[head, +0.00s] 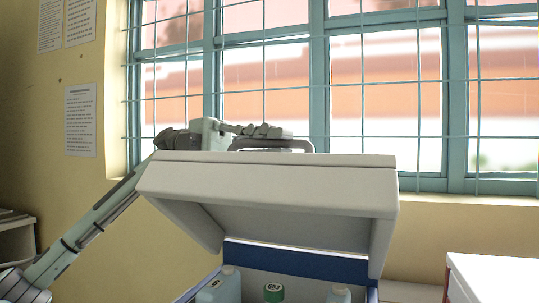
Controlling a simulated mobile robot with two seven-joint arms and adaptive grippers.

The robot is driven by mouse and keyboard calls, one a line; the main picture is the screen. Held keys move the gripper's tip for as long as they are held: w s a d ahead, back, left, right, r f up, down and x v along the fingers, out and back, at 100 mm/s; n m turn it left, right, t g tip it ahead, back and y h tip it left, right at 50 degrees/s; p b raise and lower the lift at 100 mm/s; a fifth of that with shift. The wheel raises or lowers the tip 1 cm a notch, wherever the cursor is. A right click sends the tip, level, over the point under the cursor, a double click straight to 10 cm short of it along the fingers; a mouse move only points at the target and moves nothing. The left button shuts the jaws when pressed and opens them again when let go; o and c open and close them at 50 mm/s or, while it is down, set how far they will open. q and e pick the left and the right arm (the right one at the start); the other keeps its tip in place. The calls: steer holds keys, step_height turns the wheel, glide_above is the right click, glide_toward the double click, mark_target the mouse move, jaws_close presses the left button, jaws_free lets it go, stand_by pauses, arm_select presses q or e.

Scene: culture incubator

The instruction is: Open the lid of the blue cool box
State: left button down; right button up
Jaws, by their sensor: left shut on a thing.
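The blue cool box (290,261) stands at the bottom centre of the head view, its blue inner back wall showing. Its grey-white lid (268,186) is raised and tilted well up from the box, leaving a wide gap at the front. A grey handle (300,145) is on top of the lid. My left gripper (275,132) reaches over the lid's top from the left and is shut on the handle. The lid partly hides the fingertips' contact. My right gripper is not in view.
Inside the box are pale bottles (222,287) and a green-capped bottle (273,292). A barred window (350,85) is close behind the lid. A white surface with a red edge (490,275) is at the lower right. A grey-white unit (16,240) is at the left edge.

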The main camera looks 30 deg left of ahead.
arm_select(q)
steer(key=w+a+r+n+h+p, duration=0.1)
steer(key=w+r+n, duration=0.1)
steer(key=w, duration=0.4)
steer(key=w+a+r+n+t+h+p, duration=0.1)
steer(key=w+a+r+n, duration=0.1)
steer(key=w+n, duration=0.2)
steer(key=shift+w+r, duration=0.35)
steer(key=shift+w, duration=0.85)
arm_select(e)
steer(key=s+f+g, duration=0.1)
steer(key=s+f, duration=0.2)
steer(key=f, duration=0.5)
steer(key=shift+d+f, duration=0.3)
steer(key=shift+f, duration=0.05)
arm_select(q)
steer(key=c, duration=1.9)
jaws_free()
steer(key=v, duration=1.2)
steer(key=shift+f, duration=0.1)
